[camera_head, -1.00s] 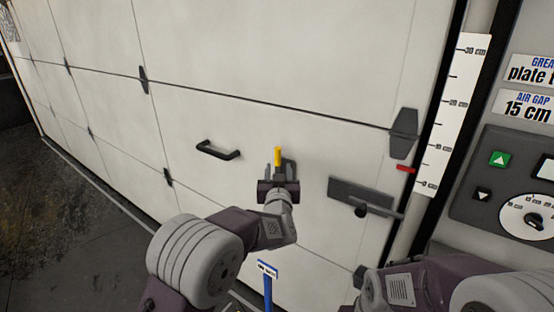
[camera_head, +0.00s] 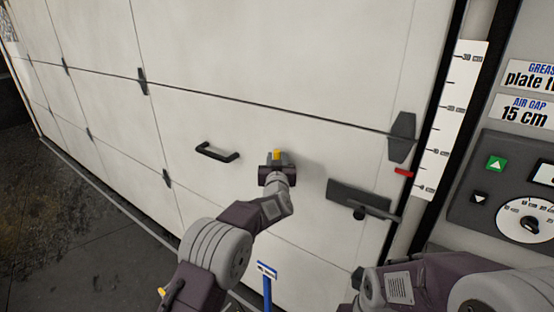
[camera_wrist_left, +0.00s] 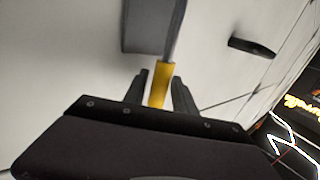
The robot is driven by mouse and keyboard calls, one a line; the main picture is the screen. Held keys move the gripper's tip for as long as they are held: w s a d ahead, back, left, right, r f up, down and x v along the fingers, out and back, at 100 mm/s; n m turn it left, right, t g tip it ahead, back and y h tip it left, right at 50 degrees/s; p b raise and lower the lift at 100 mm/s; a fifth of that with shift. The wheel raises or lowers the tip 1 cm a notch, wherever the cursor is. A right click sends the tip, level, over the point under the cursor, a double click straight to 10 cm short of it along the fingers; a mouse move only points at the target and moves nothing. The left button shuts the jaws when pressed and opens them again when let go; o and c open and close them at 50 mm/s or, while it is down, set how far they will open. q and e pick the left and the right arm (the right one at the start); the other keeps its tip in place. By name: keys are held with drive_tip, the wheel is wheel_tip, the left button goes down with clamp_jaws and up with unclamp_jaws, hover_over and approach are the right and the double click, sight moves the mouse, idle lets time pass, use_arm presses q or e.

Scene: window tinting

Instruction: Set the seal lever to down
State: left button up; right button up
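The seal lever has a yellow grip (camera_head: 276,154) and stands out from the white door, mostly hidden behind my left gripper in the head view. In the left wrist view, its yellow grip (camera_wrist_left: 161,84) sits between the two dark fingers, with a grey bar running up from it beside a grey plate (camera_wrist_left: 146,28). My left gripper (camera_wrist_left: 159,83) is open around the grip, one finger on each side. Whether the fingers touch it is hard to tell. My right gripper is out of view; only part of that arm shows at the lower right.
A black pull handle (camera_head: 217,153) is left of the lever on the door. A dark latch plate (camera_head: 350,195) is to the right. A ruler (camera_head: 449,120) with a red pointer (camera_head: 403,172) and a control panel (camera_head: 505,190) stand further right. A blue post (camera_head: 267,288) rises below.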

use_arm(q)
clamp_jaws()
idle(1.2)
